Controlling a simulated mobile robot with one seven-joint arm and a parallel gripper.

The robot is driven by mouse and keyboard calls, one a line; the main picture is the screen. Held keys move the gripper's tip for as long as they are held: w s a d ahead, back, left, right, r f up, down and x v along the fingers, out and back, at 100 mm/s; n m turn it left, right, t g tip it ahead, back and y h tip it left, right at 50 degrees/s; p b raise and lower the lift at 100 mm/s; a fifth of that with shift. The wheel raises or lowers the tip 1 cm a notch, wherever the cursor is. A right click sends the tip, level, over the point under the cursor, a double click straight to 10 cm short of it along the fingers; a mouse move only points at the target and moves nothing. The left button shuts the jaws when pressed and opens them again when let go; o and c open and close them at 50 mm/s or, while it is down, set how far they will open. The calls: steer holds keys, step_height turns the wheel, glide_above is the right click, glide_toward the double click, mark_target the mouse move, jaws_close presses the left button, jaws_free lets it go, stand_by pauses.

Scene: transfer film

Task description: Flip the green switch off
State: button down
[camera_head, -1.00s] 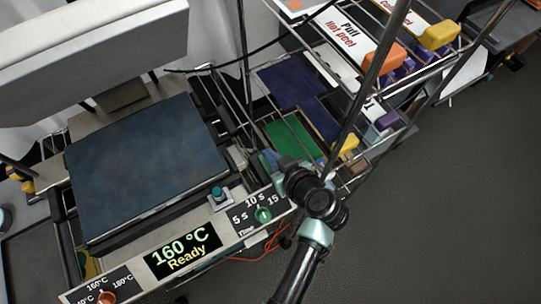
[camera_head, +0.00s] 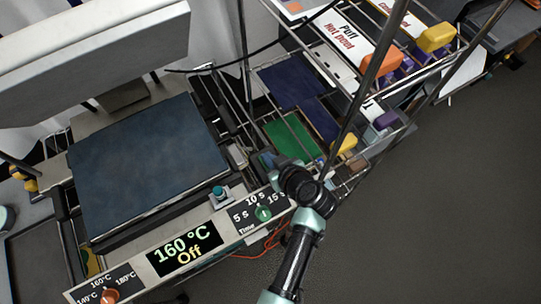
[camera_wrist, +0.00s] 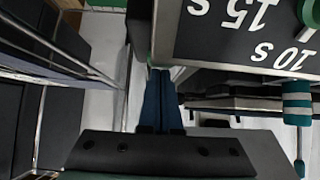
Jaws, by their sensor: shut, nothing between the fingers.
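In the head view my arm's dark end hides most of the gripper, by the right end of the front panel. I cannot clearly make out a green switch at the fingertips. A green timer knob (camera_head: 263,213) sits on the time dial, its edge also in the wrist view (camera_wrist: 310,12). A teal knob (camera_head: 218,192) stands left of that dial.
The press's blue-grey plate (camera_head: 150,165) lies under its raised white lid (camera_head: 90,45). A wire rack with coloured trays and a green sheet (camera_head: 290,138) stands close right of the press. An orange temperature knob (camera_head: 109,296) is at lower left. Floor is clear at right.

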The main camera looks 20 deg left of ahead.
steer(key=shift+w, duration=0.1)
steer(key=shift+w+a+r, duration=0.1)
steer(key=shift+w+a, duration=0.3)
steer(key=shift+a, duration=0.15)
steer(key=shift+r, duration=0.3)
steer(key=r+p, duration=0.1)
steer(key=r, duration=0.2)
steer(key=a+r+p, duration=0.1)
steer(key=shift+w+r+p, duration=0.25)
steer(key=shift+w+p, duration=0.05)
steer(key=r+b+v, duration=0.1)
steer(key=b+v, duration=0.1)
steer(key=v, duration=0.7)
steer(key=shift+w+a+r, duration=0.2)
steer(key=shift+w+a, duration=0.1)
